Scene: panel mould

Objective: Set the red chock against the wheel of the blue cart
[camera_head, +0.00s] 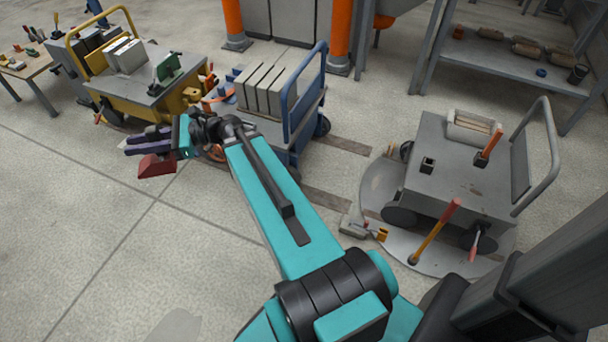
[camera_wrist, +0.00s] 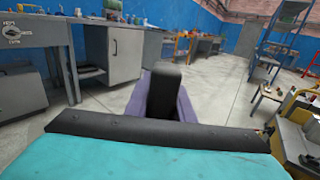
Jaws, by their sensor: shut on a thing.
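My gripper (camera_head: 134,146), with purple fingers, is shut on the red chock (camera_head: 157,166) and holds it left of the blue cart in the head view. The chock shows just under the fingers, and how high it is above the floor is hard to tell. The blue cart (camera_head: 303,106) carries several grey slabs. A black wheel (camera_head: 323,126) shows at its right side. In the wrist view, the purple fingers (camera_wrist: 163,98) show, but the chock cannot be made out.
A yellow cart (camera_head: 148,92) with boxes stands at the back left. A grey cart (camera_head: 462,165) stands on a round plate at the right, with tools leaning by it. Shelves (camera_head: 497,60) stand at the back right. The floor at the front left is clear.

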